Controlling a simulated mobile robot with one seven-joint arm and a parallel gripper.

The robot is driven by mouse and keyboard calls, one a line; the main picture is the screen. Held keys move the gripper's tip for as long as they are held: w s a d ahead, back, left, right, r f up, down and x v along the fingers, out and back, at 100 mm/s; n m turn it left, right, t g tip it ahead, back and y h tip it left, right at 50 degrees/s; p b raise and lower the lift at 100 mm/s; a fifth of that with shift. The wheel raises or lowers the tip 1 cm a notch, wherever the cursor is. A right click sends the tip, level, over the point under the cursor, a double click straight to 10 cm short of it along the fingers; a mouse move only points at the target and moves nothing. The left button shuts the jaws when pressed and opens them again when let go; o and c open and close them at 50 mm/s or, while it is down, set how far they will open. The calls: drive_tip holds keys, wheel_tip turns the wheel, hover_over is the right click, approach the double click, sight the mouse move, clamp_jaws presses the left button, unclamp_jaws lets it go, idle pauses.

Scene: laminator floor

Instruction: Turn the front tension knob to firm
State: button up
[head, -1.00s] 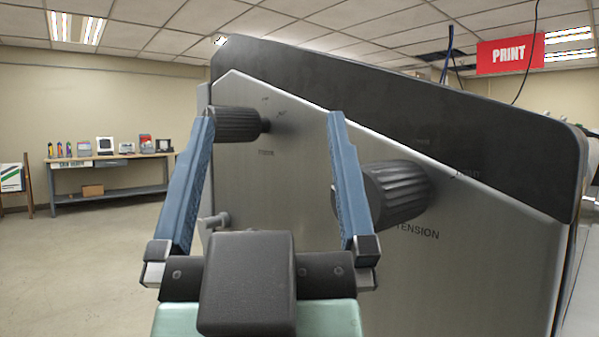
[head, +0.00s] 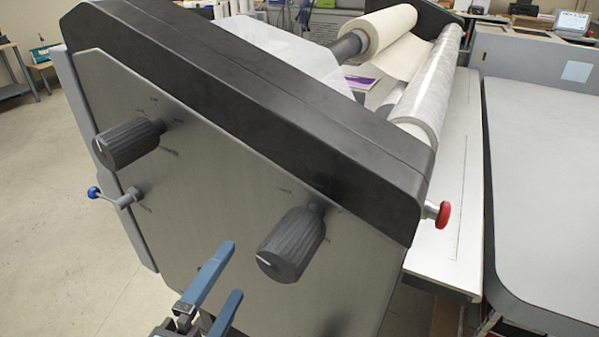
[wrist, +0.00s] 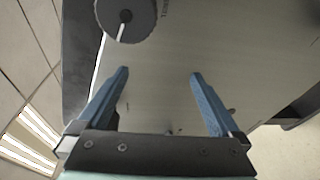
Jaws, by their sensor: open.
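Two dark grey ribbed knobs stick out of the machine's grey side panel (head: 215,205). The right knob (head: 291,243) shows a short white pointer line on its face, toward the left in the head view. The left knob (head: 129,143) has a similar white line. The small dial marks are too faint to read. My gripper (head: 232,270) is open and empty, with blue fingers, just below and left of the right knob and apart from it. In the wrist view, a knob (wrist: 128,16) is at the top edge, partly cut off, beyond the open fingers (wrist: 160,73).
A blue-tipped lever (head: 112,196) juts from the panel's left edge. Film rolls (head: 430,98) and a grey table (head: 545,180) lie right. Open floor is at left.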

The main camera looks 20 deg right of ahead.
sight(301, 232)
drive_tip(key=s+r+n+g+h+p, duration=0.2)
drive_tip(key=s+r+n+h+p, duration=0.15)
drive_tip(key=s+p, duration=0.25)
drive_tip(key=shift+n, duration=0.25)
drive_tip(key=p+x, duration=0.1)
drive_tip(key=x, duration=0.5)
drive_tip(key=p+x, duration=0.2)
drive_tip(key=x, duration=0.5)
drive_tip(key=shift+s+d+r, duration=0.1)
drive_tip(key=shift+s+d, duration=0.15)
drive_tip(key=shift+d, duration=0.1)
drive_tip(key=c, duration=1.3)
